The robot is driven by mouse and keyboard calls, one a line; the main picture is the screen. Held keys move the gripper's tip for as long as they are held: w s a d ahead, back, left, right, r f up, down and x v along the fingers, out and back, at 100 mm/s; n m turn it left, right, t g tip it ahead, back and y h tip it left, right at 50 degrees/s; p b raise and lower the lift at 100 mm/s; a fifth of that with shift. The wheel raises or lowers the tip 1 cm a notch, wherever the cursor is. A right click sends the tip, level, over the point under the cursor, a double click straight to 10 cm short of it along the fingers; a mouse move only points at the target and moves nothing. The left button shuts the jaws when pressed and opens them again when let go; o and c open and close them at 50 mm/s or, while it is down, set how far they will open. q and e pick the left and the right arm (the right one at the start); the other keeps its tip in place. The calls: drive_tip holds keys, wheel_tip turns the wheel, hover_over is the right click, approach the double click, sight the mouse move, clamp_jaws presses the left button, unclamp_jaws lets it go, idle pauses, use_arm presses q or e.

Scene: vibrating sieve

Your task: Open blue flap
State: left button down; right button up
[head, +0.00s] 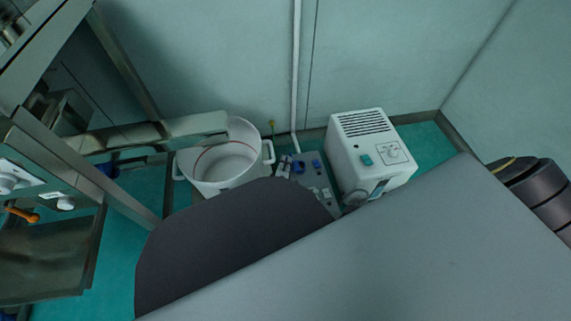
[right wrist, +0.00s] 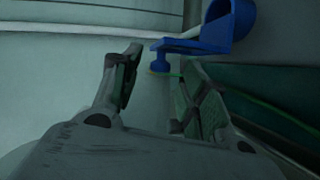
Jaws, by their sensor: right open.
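In the right wrist view a bright blue part (right wrist: 215,32), which looks like the flap, shows at the upper right, with a curved cup-like piece, a flat plate and a short blue knob (right wrist: 159,62) below it. My right gripper (right wrist: 160,88) is open, its two fingers apart, with the knob just beyond and between the fingertips. Nothing shows held; I cannot tell whether a finger touches the blue part. My left gripper is not seen.
In the head view a white pot with handles (head: 225,160) stands near the wall. Beside it are a grey panel with blue parts (head: 317,163) and a white machine with a vent (head: 368,150). A metal frame (head: 80,170) stands at left. A large grey surface blocks the lower middle.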

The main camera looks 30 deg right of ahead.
drive_tip(key=shift+b+x, duration=0.3)
drive_tip(key=shift+x, duration=0.7)
clamp_jaws()
